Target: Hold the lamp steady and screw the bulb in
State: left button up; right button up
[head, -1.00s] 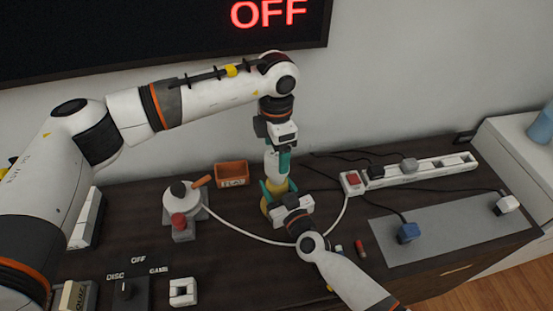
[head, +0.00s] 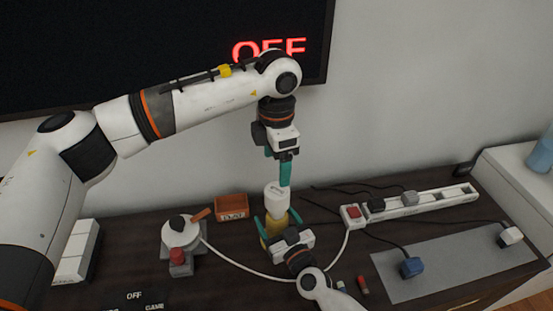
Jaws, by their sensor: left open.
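The lamp (head: 273,231), a small yellow body, stands on the dark table top in the middle of the head view. The white bulb (head: 276,198) sits upright on top of it; how deep it is seated cannot be seen. My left gripper (head: 282,178) points down just above the bulb, with its teal fingers open and nothing between them. My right gripper (head: 277,222) reaches in from the lower right, its teal fingers on both sides of the lamp and closed against it. Its wrist hides part of the lamp's lower body.
A white power strip (head: 430,200) with a red switch lies to the right, near a grey mat (head: 450,262) with plugs. A small orange box (head: 232,208) and a white round device (head: 180,231) stand to the left. A white cable crosses the table by the lamp.

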jog(key=v, duration=1.2)
jog(key=shift+d, duration=0.1)
